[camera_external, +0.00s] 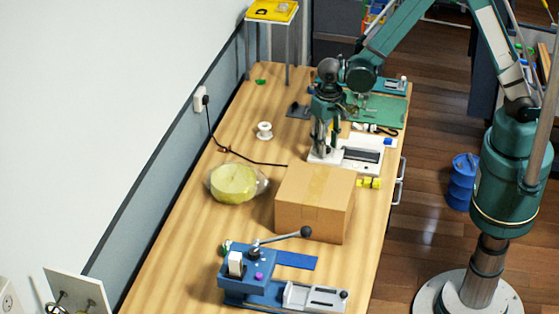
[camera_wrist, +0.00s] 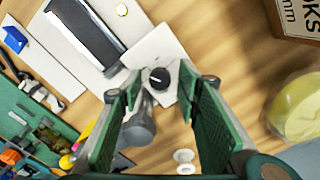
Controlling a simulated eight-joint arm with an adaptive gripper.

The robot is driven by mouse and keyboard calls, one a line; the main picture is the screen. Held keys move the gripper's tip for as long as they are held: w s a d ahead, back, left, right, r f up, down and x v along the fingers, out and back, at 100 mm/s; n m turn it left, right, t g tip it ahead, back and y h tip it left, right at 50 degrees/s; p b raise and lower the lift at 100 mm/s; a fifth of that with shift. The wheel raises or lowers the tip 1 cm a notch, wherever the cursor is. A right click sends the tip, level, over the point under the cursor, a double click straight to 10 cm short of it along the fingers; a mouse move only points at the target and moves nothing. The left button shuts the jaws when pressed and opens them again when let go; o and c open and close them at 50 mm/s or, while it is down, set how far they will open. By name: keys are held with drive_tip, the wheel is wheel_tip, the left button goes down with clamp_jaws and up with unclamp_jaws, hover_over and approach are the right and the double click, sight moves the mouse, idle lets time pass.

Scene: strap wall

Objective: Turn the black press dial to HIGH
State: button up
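The black press dial (camera_wrist: 160,78) sits on a white plate at one end of the white press (camera_wrist: 62,58) in the wrist view. A small pale mark shows on the dial; no HIGH label is readable. My gripper (camera_wrist: 156,101) is open, its green finger pads on either side of the view with the dial between and just beyond the tips. I cannot tell whether either finger touches it. In the external view my gripper (camera_external: 322,148) is low over the left end of the press (camera_external: 365,154), and the dial is hidden there.
A cardboard box (camera_external: 315,200) stands close in front of the press. A bagged yellow-green roll (camera_external: 235,183), a white spool (camera_external: 264,131) and a black cord lie to the left. A blue lever tool (camera_external: 250,280) is at the near end. A green mat (camera_external: 380,109) lies behind.

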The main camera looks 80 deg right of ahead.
drive_tip(key=c, duration=0.9)
drive_tip(key=shift+f+n+b, duration=0.1)
drive_tip(key=shift+n+b, duration=0.2)
drive_tip(key=n+b, duration=0.2)
drive_tip(key=n, duration=0.1)
drive_tip(key=shift+f, duration=0.1)
drive_tip(key=shift+n+b, duration=1.4)
drive_tip(key=shift+n, duration=0.9)
